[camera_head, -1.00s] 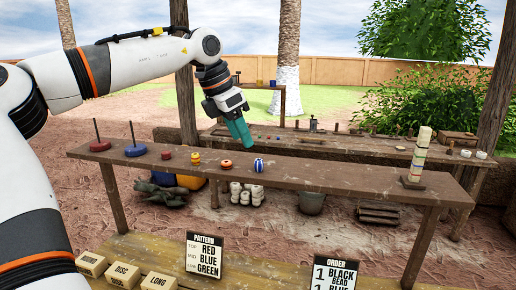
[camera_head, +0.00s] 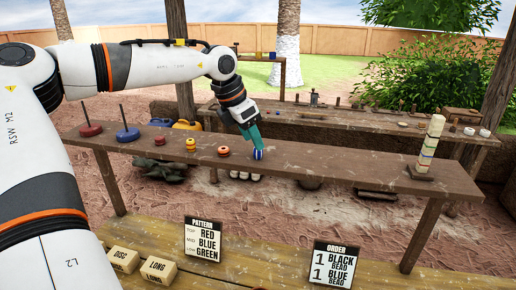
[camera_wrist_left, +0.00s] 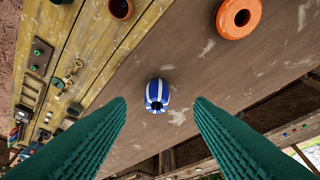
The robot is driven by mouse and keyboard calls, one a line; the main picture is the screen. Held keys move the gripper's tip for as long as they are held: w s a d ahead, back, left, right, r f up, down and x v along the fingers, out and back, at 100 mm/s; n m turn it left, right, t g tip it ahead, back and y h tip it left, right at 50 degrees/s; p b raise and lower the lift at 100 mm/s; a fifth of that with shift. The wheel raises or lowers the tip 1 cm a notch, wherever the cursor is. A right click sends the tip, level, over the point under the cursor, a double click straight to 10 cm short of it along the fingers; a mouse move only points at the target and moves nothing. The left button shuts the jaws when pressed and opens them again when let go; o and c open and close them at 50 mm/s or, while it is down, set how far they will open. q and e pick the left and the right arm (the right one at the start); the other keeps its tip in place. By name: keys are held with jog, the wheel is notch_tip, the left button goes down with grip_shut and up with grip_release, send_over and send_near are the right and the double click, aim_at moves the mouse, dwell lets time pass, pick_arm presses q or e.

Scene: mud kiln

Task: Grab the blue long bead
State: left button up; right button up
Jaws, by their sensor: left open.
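The blue long bead (camera_head: 258,154) with white stripes stands on the raised wooden plank (camera_head: 330,170). My left gripper (camera_head: 252,138) is over it, fingers pointing down, partly in front of its top in the head view. In the left wrist view the bead (camera_wrist_left: 157,95) shows between and beyond the two green fingers (camera_wrist_left: 160,115), which are wide apart. No finger is seen touching it. My right gripper is in neither view.
An orange bead (camera_head: 223,151) stands left of the blue one, with yellow (camera_head: 191,144) and red (camera_head: 160,141) pieces farther left. A striped bead stack (camera_head: 430,145) stands at the right end. PATTERN (camera_head: 204,240) and ORDER (camera_head: 335,262) signs stand on the front table.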

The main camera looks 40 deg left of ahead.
pick_arm(q)
jog(key=shift+p+x, duration=0.7)
jog(key=shift+x, duration=1.15)
jog(key=shift+s+d, duration=0.1)
jog(key=shift+s, duration=0.05)
grip_shut()
